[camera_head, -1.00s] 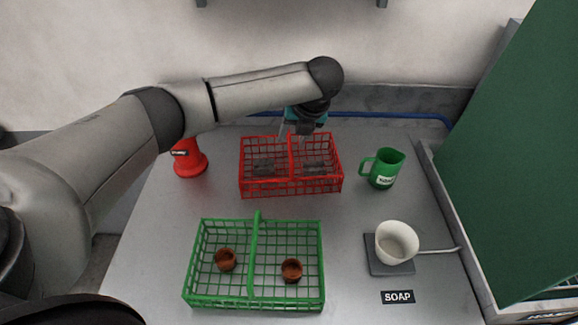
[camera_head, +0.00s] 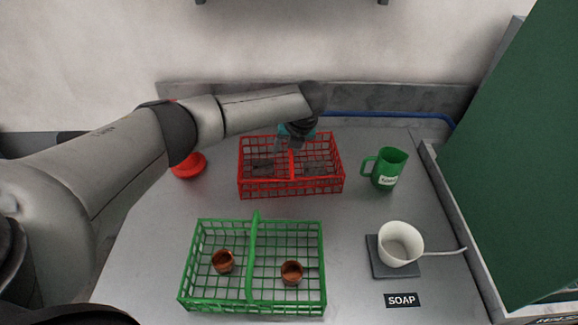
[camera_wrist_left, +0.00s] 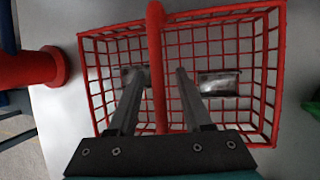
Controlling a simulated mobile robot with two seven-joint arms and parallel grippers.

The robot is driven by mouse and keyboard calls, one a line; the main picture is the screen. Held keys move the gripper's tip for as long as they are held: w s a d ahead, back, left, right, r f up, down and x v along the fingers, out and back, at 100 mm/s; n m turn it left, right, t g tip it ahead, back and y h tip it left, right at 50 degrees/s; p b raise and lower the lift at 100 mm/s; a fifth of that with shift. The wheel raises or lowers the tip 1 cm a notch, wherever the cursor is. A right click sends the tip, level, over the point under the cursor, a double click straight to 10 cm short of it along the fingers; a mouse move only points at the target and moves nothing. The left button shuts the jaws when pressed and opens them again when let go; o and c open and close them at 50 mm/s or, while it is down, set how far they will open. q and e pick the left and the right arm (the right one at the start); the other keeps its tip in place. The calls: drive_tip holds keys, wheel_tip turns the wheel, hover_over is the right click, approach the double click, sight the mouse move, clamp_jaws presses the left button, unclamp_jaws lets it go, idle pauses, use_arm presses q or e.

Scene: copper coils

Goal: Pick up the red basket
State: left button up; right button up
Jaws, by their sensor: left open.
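The red basket (camera_head: 264,186) stands upright at the back middle of the table in the head view, with a central handle and a dark grey block in each half. In the left wrist view the red basket (camera_wrist_left: 268,70) fills the middle. My left gripper (camera_head: 289,146) is over the basket; its fingers (camera_wrist_left: 157,82) are open, one on each side of the red handle (camera_wrist_left: 156,35), with visible room between them and the bar. How deep the fingertips sit is hard to tell. My right gripper is not in view.
A green basket (camera_head: 188,292) with two copper coils stands in front. A green jug (camera_head: 387,170) is right of the red basket. A white pan (camera_head: 400,243) sits on a grey plate by the SOAP label. A red object (camera_head: 189,166) is behind my arm at left.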

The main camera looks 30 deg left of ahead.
use_arm(q)
drive_tip(key=shift+f, duration=0.25)
idle(0.6)
clamp_jaws()
idle(1.2)
